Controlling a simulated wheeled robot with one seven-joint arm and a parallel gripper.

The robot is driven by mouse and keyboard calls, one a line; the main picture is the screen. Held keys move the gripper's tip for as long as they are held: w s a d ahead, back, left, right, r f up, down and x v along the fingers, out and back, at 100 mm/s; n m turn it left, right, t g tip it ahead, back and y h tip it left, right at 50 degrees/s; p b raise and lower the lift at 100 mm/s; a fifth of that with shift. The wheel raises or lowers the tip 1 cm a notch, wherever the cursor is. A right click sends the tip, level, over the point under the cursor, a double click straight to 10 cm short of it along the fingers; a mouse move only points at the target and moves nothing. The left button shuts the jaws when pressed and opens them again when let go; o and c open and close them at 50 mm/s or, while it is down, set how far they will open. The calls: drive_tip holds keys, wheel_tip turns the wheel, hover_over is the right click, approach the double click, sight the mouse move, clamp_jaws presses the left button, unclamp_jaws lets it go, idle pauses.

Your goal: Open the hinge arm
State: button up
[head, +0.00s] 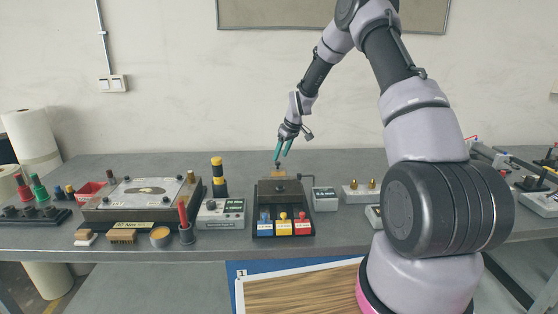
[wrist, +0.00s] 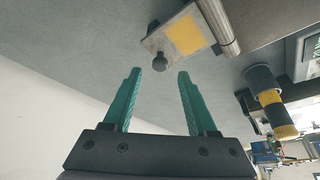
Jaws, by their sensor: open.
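The hinge arm (wrist: 187,36) is a metal plate with a yellow pad, a dark round knob (wrist: 159,62) near its free end and a cylindrical hinge barrel at the other end. In the head view its tan pad (head: 279,170) shows small, at the back of a dark box device (head: 278,189). My gripper (head: 281,158) has teal fingers and hangs just above the knob end. In the wrist view my gripper (wrist: 159,73) is open and empty, with the knob appearing between its fingertips. I cannot tell whether they touch.
Blue, yellow and red tabs (head: 283,226) line the box's front. The bench behind is mostly clear.

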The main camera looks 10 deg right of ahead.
sight(278, 162)
drive_tip(key=shift+x, duration=1.65)
clamp_jaws()
